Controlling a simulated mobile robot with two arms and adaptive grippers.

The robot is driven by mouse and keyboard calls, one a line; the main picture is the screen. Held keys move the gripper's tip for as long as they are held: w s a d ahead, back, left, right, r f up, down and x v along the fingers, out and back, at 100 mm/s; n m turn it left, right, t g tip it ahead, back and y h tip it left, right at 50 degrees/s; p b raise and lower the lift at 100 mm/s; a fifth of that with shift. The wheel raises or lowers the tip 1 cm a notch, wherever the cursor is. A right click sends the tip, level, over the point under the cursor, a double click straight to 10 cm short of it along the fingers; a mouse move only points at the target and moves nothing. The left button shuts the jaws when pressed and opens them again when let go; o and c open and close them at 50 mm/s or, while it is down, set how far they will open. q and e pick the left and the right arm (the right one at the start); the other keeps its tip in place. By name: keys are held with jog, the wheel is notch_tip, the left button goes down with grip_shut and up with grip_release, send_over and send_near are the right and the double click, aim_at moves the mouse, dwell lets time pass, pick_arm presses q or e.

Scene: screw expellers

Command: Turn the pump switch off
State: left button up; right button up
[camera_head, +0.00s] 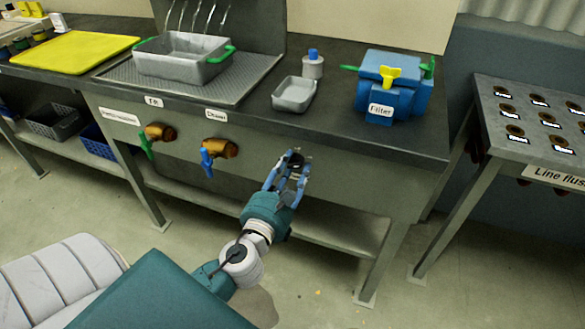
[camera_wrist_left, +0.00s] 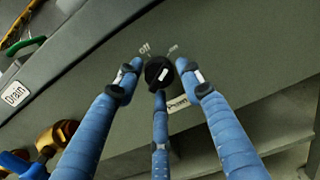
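The pump switch is a black round knob (camera_wrist_left: 157,72) on the counter's grey front panel. Its white mark appears tilted up and right, towards the "On" side. An "Off" label (camera_wrist_left: 145,48) is printed above left of it, and a white label (camera_wrist_left: 178,102), partly covered, sits below right. My left gripper (camera_head: 291,160) is in front of the panel at the switch. In the left wrist view its three blue fingers (camera_wrist_left: 160,80) are spread around the knob, with small gaps showing at the sides. Contact of the lower finger is unclear. My right gripper is not in view.
Two brass valves stick out left of the switch, one with a blue handle (camera_head: 207,160) and one with a green handle (camera_head: 146,146). A blue filter (camera_head: 392,88) and a small grey tray (camera_head: 294,94) stand on the counter above. A flush table (camera_head: 515,150) stands right.

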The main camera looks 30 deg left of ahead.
pick_arm(q)
jog(key=c, duration=0.6)
jog(key=shift+c, duration=0.2)
jog(key=shift+d+f+n, duration=0.1)
jog(key=shift+n, duration=0.5)
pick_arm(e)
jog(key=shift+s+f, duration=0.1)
pick_arm(q)
jog(key=shift+d+n+p, duration=0.15)
jog(key=shift+n+p, duration=0.2)
jog(key=shift+n, duration=4.95)
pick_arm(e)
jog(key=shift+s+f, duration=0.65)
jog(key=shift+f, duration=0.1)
pick_arm(q)
jog(key=shift+f, duration=0.1)
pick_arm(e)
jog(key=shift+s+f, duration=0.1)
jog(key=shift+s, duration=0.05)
